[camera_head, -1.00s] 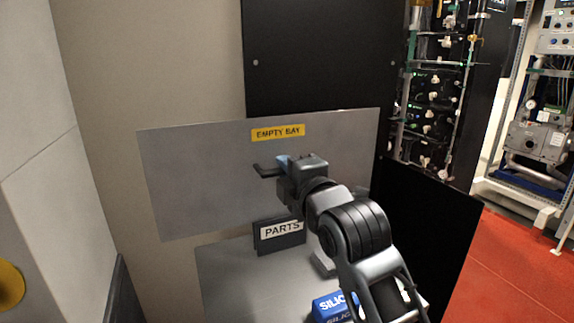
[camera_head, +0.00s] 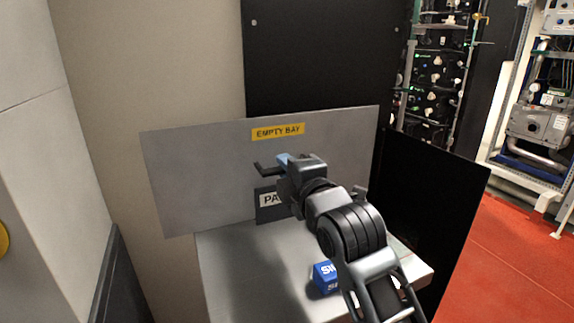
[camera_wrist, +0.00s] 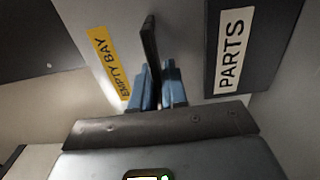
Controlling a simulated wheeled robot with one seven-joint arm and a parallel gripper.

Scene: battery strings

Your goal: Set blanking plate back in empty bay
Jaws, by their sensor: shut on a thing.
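In the wrist view the blue finger pads (camera_wrist: 158,88) close around the handle (camera_wrist: 149,42), and the label (camera_wrist: 110,65) is to the left.
A dark PARTS box (camera_head: 267,211) overlaps the plate's lower edge in the head view. A blue box (camera_head: 325,277) stands on the grey shelf (camera_head: 225,270) below. A black panel (camera_head: 320,60) is above; another (camera_head: 430,200) stands at right. Red floor is open at far right.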

